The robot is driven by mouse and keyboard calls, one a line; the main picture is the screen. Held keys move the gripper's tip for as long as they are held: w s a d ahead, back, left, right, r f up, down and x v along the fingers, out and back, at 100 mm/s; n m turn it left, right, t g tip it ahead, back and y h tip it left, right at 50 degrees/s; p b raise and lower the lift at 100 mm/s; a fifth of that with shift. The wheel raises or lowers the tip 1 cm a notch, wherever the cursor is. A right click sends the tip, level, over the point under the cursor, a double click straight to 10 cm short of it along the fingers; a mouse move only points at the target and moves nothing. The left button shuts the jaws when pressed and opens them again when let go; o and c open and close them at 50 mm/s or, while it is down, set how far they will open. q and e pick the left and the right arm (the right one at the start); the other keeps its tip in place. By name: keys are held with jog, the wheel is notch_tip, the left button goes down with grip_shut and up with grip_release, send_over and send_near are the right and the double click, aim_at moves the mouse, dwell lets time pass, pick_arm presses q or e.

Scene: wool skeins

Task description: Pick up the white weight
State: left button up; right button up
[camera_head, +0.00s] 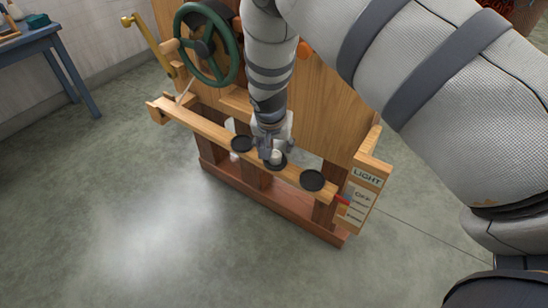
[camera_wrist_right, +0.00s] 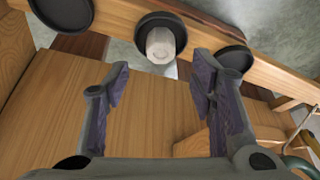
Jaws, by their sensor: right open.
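The white weight (camera_head: 276,157) is a small pale cylinder standing on the middle black dish (camera_head: 281,165) of a wooden rail. In the wrist view the white weight (camera_wrist_right: 160,45) sits on the dark round dish (camera_wrist_right: 150,22). My right gripper (camera_head: 269,150) is over the rail, close to the weight and partly covering this area in the head view. In the wrist view my right gripper (camera_wrist_right: 160,80) is open and empty, its two fingers apart, with the weight just beyond the gap between the tips. My left gripper is in neither view.
The rail (camera_head: 195,121) also bears a left black dish (camera_head: 241,143) and a right black dish (camera_head: 312,180). A wooden panel (camera_head: 325,105) stands behind, with a green handwheel (camera_head: 183,32) at left. A "LIGHT" sign block (camera_head: 366,180) is at the rail's right end. The floor (camera_head: 100,220) in front is clear.

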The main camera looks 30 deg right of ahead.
aim_at(275, 156)
jog(key=x, duration=0.5)
jog(key=shift+s+a+f+b, duration=0.2)
jog(key=shift+s+a+b, duration=0.05)
jog(key=shift+a+b, duration=0.1)
jog(key=shift+r, duration=0.1)
grip_shut()
